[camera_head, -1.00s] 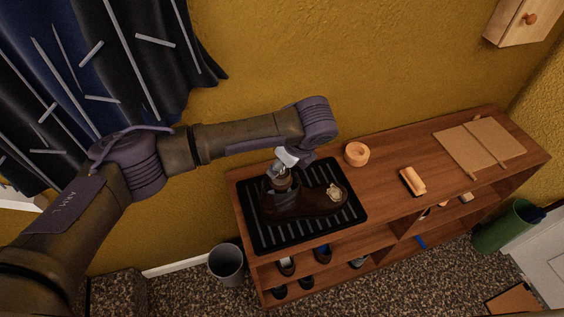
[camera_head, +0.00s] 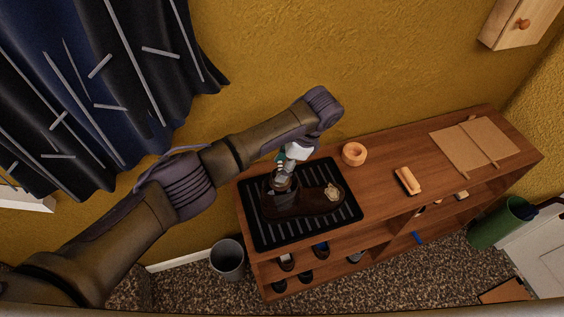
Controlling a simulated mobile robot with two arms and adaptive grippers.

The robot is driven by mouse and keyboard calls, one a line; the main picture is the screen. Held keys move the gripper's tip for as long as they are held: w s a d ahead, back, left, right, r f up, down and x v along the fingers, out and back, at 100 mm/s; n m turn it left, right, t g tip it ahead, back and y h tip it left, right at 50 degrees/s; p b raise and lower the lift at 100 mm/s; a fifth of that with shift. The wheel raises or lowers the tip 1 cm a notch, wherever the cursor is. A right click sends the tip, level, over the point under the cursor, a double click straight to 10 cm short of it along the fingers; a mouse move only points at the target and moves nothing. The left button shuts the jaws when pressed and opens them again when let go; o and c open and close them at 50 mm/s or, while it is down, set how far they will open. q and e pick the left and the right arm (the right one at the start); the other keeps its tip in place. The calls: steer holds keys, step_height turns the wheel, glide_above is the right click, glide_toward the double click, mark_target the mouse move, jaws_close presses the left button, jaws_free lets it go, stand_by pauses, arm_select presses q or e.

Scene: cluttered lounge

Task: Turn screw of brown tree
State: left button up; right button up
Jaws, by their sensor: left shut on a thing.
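A brown shoe (camera_head: 308,201), with the brown tree in its opening, lies on a black ribbed mat (camera_head: 258,236) on the shelf top, toe to the right. A pale crumpled thing (camera_head: 333,191) sits at its toe. My left gripper (camera_head: 282,178) reaches down from above to the heel end and is shut on the tree's upper end. The screw itself is hidden or too small to tell. My right gripper is not in view.
On the wooden shelf (camera_head: 375,185) are a round tan container (camera_head: 354,153), a tan brush (camera_head: 408,181) and a brown board (camera_head: 473,144). Several shoes stand below.

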mark_target(281, 165)
arm_select(q)
steer(key=n+g, duration=0.1)
steer(key=n, duration=0.2)
steer(key=n+g, duration=0.1)
steer(key=n, duration=0.2)
steer(key=shift+w+n+h, duration=0.1)
steer(key=shift+n+h, duration=0.2)
steer(key=shift+h, duration=0.1)
steer(key=n+g+h, duration=0.1)
steer(key=n, duration=0.2)
steer(key=n+h+p, duration=0.1)
steer(key=n, duration=0.2)
steer(key=shift+w+a+g, duration=0.15)
steer(key=shift+g, duration=0.25)
steer(key=o, duration=1.2)
step_height(281, 165, up, 7)
steer(key=shift+w+f, duration=0.1)
steer(key=shift+f, duration=0.1)
steer(key=shift+r, duration=1.75)
